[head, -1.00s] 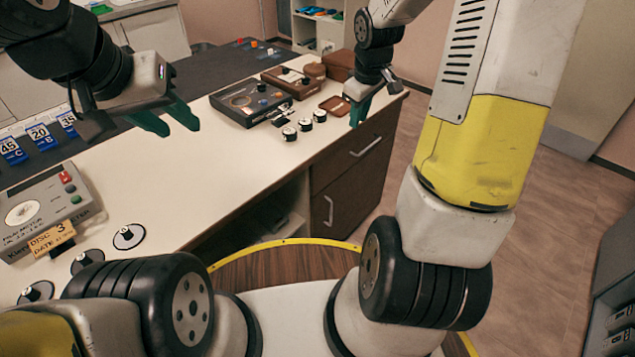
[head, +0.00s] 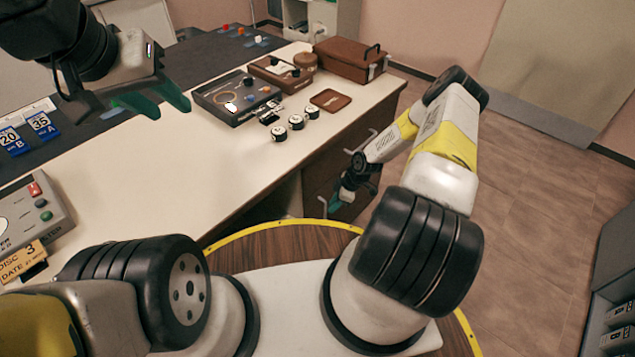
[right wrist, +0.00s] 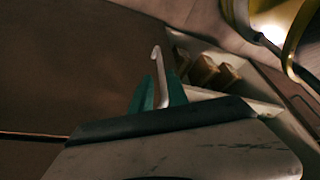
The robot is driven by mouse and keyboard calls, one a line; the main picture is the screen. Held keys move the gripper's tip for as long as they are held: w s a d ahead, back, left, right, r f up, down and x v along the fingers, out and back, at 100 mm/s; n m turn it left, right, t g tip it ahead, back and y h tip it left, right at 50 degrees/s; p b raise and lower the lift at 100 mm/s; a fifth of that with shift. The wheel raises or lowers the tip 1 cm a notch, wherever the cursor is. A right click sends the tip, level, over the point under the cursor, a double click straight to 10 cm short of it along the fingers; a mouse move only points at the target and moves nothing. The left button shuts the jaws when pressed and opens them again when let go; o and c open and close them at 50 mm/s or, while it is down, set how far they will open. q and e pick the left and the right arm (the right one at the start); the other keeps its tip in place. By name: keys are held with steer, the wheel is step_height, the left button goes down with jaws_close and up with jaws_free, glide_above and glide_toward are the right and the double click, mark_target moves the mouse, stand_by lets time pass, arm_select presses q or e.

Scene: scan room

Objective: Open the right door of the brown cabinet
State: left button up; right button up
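The brown cabinet (head: 320,165) stands under the pale counter top. A light handle (head: 321,206) on its lower front shows just left of my right gripper (head: 335,202). In the right wrist view the handle (right wrist: 157,62) rises between the green fingertips of my right gripper (right wrist: 158,92), which sit close on both sides of it. The dark brown panel (right wrist: 70,60) fills the left of that view. My right arm hides part of the cabinet front in the head view. My left gripper (head: 168,108) is open and empty above the counter.
The counter (head: 180,155) holds a black device (head: 237,97), several small round pieces, a brown tray (head: 330,100) and a brown case (head: 350,60). A grey unit (head: 612,285) stands at far right. Floor (head: 540,190) right of the cabinet is clear.

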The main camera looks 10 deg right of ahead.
mark_target(325, 215)
steer(key=x, duration=0.7)
steer(key=shift+a+f, duration=0.15)
steer(key=shift+f, duration=0.2)
jaws_close()
stand_by(1.0)
